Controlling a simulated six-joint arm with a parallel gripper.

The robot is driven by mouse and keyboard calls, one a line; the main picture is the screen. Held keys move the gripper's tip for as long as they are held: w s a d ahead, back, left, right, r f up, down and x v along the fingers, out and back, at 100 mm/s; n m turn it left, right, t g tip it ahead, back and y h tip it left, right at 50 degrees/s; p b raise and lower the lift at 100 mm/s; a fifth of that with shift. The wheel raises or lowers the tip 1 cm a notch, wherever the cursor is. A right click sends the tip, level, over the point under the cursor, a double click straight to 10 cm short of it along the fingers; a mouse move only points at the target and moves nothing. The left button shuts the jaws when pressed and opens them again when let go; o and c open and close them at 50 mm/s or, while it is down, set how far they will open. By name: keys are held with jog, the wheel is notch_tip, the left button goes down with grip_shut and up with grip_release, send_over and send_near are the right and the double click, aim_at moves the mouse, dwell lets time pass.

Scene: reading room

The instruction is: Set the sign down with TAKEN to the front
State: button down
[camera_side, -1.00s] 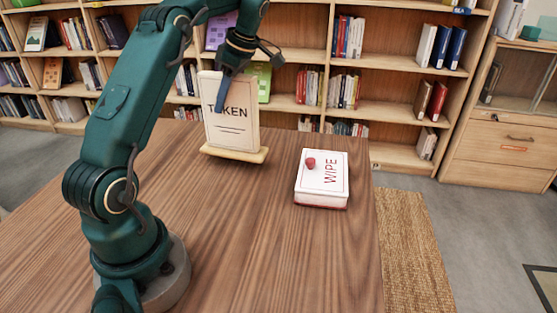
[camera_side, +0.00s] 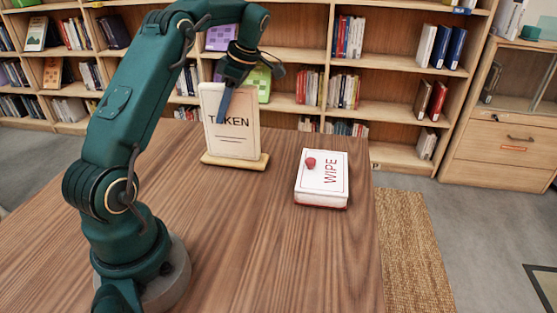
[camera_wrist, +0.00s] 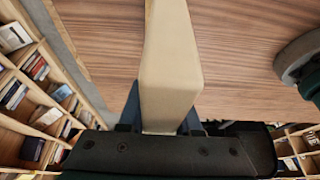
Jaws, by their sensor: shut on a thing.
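The sign is a cream panel (camera_side: 240,142) on a light wooden foot (camera_side: 237,162), with TAKEN facing the side camera. It stands upright at the far part of the wooden table (camera_side: 250,230), and its foot appears to rest on the tabletop. In the wrist view the sign (camera_wrist: 170,70) fills the middle as a pale edge-on block between my fingers (camera_wrist: 160,112).
A white box (camera_side: 322,180) marked WIPE, with a red knob, lies on the table to the right of the sign, apart from it. Bookshelves (camera_side: 390,92) stand behind the table. The tabletop in front of the sign is clear.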

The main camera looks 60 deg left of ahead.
jog(key=c, duration=0.5)
grip_release()
jog(key=shift+v, duration=2.55)
jog(key=shift+r, duration=0.1)
